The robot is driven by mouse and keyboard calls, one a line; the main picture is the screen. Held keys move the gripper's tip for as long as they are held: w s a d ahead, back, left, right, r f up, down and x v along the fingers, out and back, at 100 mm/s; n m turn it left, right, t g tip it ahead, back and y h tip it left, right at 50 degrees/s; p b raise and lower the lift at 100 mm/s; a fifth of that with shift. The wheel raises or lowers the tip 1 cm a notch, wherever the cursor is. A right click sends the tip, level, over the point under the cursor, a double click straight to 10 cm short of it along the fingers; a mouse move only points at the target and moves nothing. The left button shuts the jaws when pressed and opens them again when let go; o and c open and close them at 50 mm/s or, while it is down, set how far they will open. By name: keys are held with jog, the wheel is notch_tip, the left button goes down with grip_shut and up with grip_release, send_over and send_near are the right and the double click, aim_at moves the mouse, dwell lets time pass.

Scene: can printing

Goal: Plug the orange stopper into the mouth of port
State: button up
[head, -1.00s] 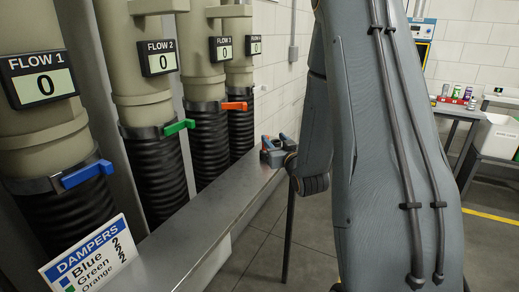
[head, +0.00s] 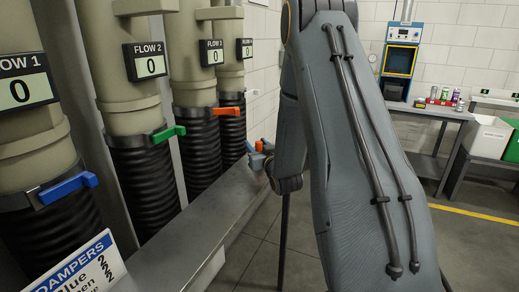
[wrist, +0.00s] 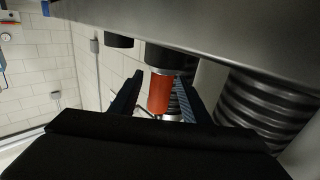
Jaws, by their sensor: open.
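The orange stopper (wrist: 160,94) shows in the wrist view as a cylinder between my two dark fingers. Its upper end meets a short black round fitting (wrist: 165,55), apparently the port, below the grey metal ledge (wrist: 230,35). How deep it sits there is hidden. My gripper (wrist: 158,86) is open, with a finger on each side of the stopper; I cannot tell whether either touches it. In the head view my gripper (head: 262,152) is at the far end of the ledge, with a small orange patch (head: 259,146) at it. My arm hides part of this area.
Several beige pipes with flow displays (head: 151,64) and black ribbed hoses (head: 147,185) line the left. Blue (head: 68,188), green (head: 168,134) and orange (head: 229,111) levers stick out. A second black fitting (wrist: 118,41) is nearby. The floor (head: 245,262) beside the ledge looks clear.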

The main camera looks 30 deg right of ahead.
jog(key=shift+w+d, duration=0.1)
jog(key=shift+w, duration=0.6)
jog(key=shift+c, duration=0.5)
grip_shut()
jog(key=shift+r, duration=0.15)
